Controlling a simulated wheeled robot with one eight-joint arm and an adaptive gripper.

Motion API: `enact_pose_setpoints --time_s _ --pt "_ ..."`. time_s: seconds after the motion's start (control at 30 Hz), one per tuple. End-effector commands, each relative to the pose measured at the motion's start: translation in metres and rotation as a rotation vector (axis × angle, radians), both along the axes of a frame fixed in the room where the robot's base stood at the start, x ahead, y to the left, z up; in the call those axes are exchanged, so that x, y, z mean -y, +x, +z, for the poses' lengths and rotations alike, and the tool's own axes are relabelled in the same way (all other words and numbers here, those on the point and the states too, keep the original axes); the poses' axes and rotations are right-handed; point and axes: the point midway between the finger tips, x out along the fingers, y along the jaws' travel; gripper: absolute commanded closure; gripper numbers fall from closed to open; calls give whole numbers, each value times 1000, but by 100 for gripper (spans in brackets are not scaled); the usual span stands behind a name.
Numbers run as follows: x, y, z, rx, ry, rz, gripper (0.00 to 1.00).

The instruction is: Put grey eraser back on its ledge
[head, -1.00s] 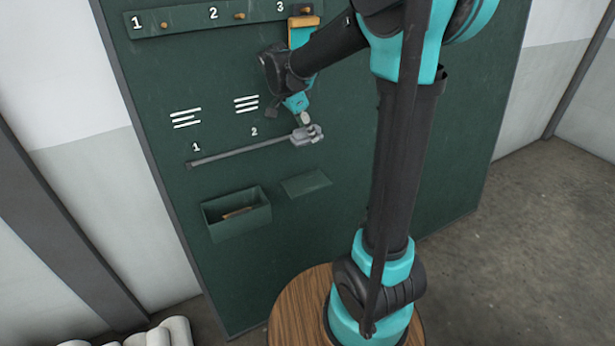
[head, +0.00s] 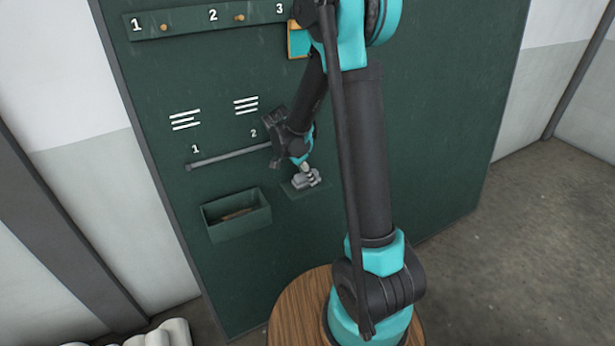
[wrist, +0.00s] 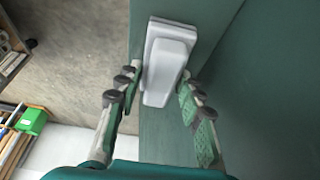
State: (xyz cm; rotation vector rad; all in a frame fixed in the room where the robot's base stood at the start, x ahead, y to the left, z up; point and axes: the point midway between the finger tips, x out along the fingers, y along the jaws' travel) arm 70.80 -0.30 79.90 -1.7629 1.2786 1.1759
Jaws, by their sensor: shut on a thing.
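The grey eraser (wrist: 167,62) is a pale block with a narrower raised grip. In the wrist view it sits between the two fingers of my gripper (wrist: 158,90), which is shut on it. In the head view my gripper (head: 305,172) points down at the small green ledge (head: 290,191) on the board. The eraser and fingertips cover much of that ledge. In the wrist view a green surface lies right behind the eraser. I cannot tell whether the eraser touches the ledge or is just above it.
A green box (head: 236,216) with a brown thing inside is fixed to the board left of the ledge. A grey bar (head: 230,158) runs above it. A numbered peg rail (head: 190,22) is at the top. A teal-and-orange thing (head: 299,40) hangs under number 3.

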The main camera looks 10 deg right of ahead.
Motion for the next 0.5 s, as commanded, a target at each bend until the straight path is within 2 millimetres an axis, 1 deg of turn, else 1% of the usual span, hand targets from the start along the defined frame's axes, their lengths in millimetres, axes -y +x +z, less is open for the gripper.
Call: enact_pose_setpoints --time_s 0.1,0.4,0.43,0.5 --pt "0 0 -6 0 0 0 99" --pt "0 0 -7 0 0 0 99" --pt "0 0 -7 0 0 0 60" --pt "0 0 -7 0 0 0 52"
